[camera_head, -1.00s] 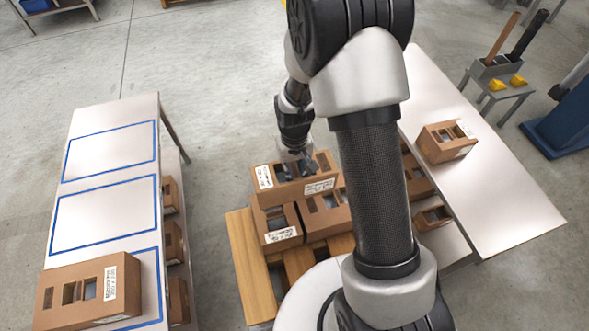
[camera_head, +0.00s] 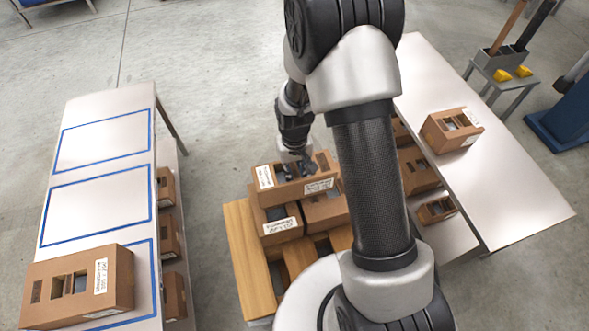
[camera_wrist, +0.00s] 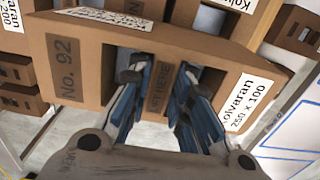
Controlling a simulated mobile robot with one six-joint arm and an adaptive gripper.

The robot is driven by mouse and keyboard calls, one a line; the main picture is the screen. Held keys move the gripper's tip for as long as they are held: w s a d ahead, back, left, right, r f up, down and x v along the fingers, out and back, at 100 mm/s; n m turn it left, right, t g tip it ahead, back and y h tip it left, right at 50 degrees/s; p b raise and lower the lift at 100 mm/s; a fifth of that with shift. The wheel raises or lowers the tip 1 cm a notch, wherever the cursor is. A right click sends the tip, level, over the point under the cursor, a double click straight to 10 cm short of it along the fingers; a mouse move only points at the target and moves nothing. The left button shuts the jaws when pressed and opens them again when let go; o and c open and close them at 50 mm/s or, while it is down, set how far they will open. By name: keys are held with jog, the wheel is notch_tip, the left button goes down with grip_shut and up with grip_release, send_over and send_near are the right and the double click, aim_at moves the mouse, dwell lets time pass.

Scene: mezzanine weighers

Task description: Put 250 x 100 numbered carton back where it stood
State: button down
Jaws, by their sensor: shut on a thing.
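The numbered carton is a brown box with open windows in its top. It shows in the head view (camera_head: 291,193) above the pallet stack and fills much of the wrist view (camera_wrist: 75,72). Its labels read "No. 92" and "Kolvaran 250 x 100". My gripper (camera_wrist: 160,88) is shut on the strip between two windows, one finger on each side; in the head view it reaches down from above (camera_head: 296,167). The carton's underside is hidden, so I cannot tell whether it touches the cartons below.
A wooden pallet (camera_head: 247,262) bears several cartons, one at its front (camera_head: 276,226). The left table (camera_head: 105,102) has blue outlined areas, two empty, and a carton (camera_head: 117,283) at the near end. The right table (camera_head: 505,200) bears a small carton (camera_head: 434,138).

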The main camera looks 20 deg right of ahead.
jog(key=shift+f, duration=0.35)
jog(key=shift+f+b, duration=0.25)
jog(key=shift+b, duration=0.05)
jog(key=c, duration=1.4)
grip_release()
jog(key=shift+r, duration=0.1)
notch_tip(320, 180, up, 12)
